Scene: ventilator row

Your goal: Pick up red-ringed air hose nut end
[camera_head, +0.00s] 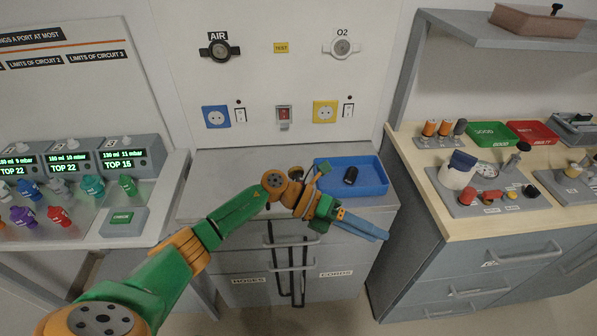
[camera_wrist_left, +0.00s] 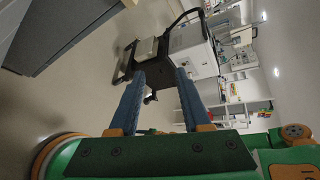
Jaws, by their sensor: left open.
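I cannot make out a red-ringed air hose nut end in either view. A blue tray (camera_head: 376,188) stands on the grey cabinet top, with a small dark piece (camera_head: 351,175) in it; I cannot tell what this piece is. My left gripper (camera_head: 378,234) is in front of the cabinet, just below and in front of the tray in the picture. In the left wrist view its two blue fingers (camera_wrist_left: 160,76) are apart with nothing between them. My right gripper is not in view.
The cabinet has drawers labelled HOSES (camera_head: 248,281) and CORDS (camera_head: 335,273), with dark vertical bars or loops between. AIR (camera_head: 219,49) and O2 (camera_head: 342,47) wall ports are above. A ventilator bench (camera_head: 160,200) stands left, a wooden-topped bench (camera_head: 440,222) right.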

